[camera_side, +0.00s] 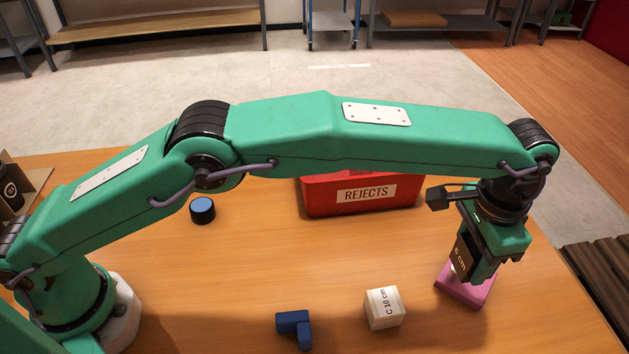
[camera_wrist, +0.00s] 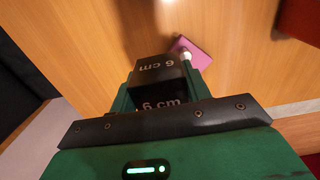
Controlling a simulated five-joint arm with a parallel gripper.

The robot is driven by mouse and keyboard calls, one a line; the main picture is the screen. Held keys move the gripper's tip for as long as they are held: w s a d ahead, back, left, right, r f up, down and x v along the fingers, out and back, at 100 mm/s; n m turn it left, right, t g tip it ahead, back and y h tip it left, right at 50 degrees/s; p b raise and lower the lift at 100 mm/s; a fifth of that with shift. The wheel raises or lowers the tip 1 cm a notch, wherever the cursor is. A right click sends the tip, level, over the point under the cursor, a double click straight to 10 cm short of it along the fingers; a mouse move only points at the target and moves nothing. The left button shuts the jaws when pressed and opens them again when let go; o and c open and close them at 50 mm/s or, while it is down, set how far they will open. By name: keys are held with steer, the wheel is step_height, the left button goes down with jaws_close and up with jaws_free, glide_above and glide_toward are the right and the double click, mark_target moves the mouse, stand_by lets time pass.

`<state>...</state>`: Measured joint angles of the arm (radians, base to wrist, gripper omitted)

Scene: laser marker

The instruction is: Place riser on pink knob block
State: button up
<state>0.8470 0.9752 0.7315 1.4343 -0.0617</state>
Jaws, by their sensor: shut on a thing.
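The riser (camera_side: 462,254) is a black block marked "6 cm", held between the jaws of my gripper (camera_side: 484,270). It also shows in the wrist view (camera_wrist: 158,70), between the green jaws. The pink knob block (camera_side: 463,290) lies on the table at the right, below the riser and partly hidden by it and my gripper. In the wrist view the pink block (camera_wrist: 203,55) shows just beyond the riser, to its right, with its pale knob visible. The riser appears raised above the table; I cannot tell whether it touches the pink block.
A white block marked "C 10 cm" (camera_side: 384,308) stands left of the pink block. A blue angled block (camera_side: 294,325) lies further left. A red REJECTS bin (camera_side: 360,207) stands behind. A black cylinder with a blue top (camera_side: 202,212) is at left. The middle table is clear.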

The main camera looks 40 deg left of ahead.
mark_target(469, 241)
steer(key=shift+w+a+f, duration=0.25)
steer(key=shift+w+f, duration=0.25)
steer(key=shift+w, duration=0.35)
steer(key=shift+w+a+f, duration=0.2)
steer(key=shift+w+f, duration=0.25)
steer(key=shift+w, duration=0.4)
steer(key=shift+w+a+f, duration=0.25)
steer(key=shift+w+f, duration=0.25)
steer(key=shift+w, duration=0.35)
steer(key=shift+f, duration=0.1)
steer(key=shift+f, duration=1.95)
steer(key=o, duration=1.3)
steer(key=shift+f, duration=0.2)
steer(key=shift+r, duration=0.15)
step_height(469, 241, up, 8)
steer(key=shift+f, duration=0.25)
